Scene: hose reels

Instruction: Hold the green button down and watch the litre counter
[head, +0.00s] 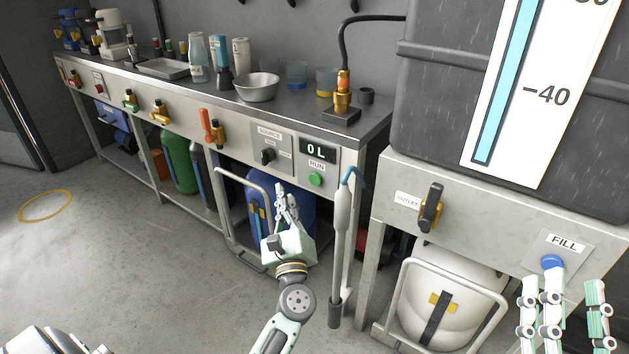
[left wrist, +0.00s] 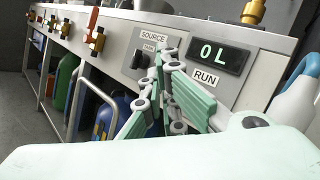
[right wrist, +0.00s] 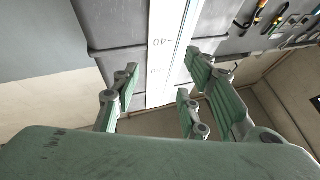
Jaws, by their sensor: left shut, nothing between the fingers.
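The green button (head: 316,179) sits under the RUN label on the bench's front panel. The litre counter (head: 318,150) above it reads "0 L"; it also shows in the left wrist view (left wrist: 219,57). My left gripper (head: 287,190) is shut and empty, in front of the bench, a little left of and below the button in the head view. I see no contact with the button. In the left wrist view the fingers cover the area below RUN, and the button is hidden. My right gripper (head: 568,285) is open and empty, near the blue FILL button (head: 551,262).
A SOURCE knob (head: 267,156) is left of the counter. A grey hose wand (head: 341,220) stands just right of the green button. A metal bowl (head: 256,87) and bottles stand on the bench. A large tank (head: 440,100) with a gauge is at right. The floor at left is clear.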

